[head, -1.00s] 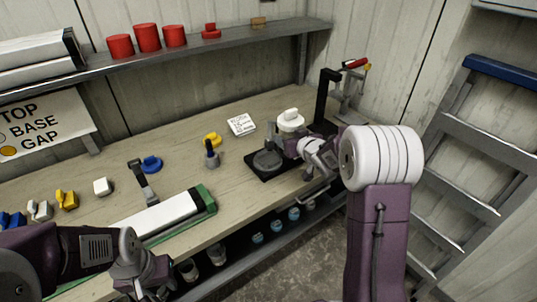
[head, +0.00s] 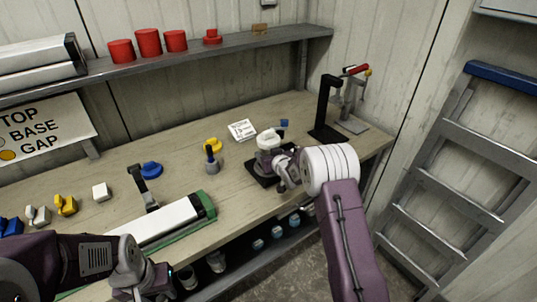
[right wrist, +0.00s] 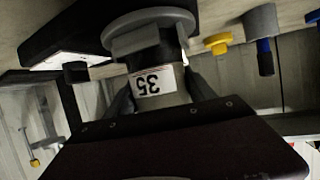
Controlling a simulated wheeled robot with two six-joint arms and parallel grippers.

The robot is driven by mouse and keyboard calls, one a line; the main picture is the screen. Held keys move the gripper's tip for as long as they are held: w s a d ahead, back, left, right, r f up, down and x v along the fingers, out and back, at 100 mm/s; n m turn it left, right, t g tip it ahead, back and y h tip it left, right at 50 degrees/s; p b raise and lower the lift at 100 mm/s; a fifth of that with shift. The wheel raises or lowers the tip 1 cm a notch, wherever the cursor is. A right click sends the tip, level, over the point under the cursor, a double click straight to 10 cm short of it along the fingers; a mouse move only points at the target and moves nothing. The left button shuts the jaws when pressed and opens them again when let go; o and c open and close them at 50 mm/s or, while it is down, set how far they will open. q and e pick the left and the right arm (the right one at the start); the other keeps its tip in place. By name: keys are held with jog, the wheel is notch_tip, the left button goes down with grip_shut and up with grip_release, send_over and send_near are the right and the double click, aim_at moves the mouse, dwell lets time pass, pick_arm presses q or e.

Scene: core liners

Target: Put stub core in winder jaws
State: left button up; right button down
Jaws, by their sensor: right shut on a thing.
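The stub core (head: 267,141), pale with a wide top, is in my right gripper (head: 284,163) over the winder's black base (head: 262,177). In the right wrist view the fingers (right wrist: 155,95) close on both sides of a grey body with a white label (right wrist: 155,81) reading 35. A grey disc and block (right wrist: 150,35) lie right against it there. Whether the core sits inside the winder jaws or just above them I cannot tell. My left gripper (head: 148,282) is at the bottom left, its fingertips unclear.
A black stand (head: 326,108) is behind right. A green-edged tray with a white roll (head: 165,221) lies in front left. A card (head: 242,130) lies behind.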

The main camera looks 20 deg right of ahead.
jog(key=shift+c, duration=1.6)
grip_release()
jog(key=shift+s, duration=0.1)
jog(key=shift+r, duration=0.35)
jog(key=v, duration=1.2)
jog(key=shift+f+b, duration=0.2)
jog(key=shift+b, duration=0.2)
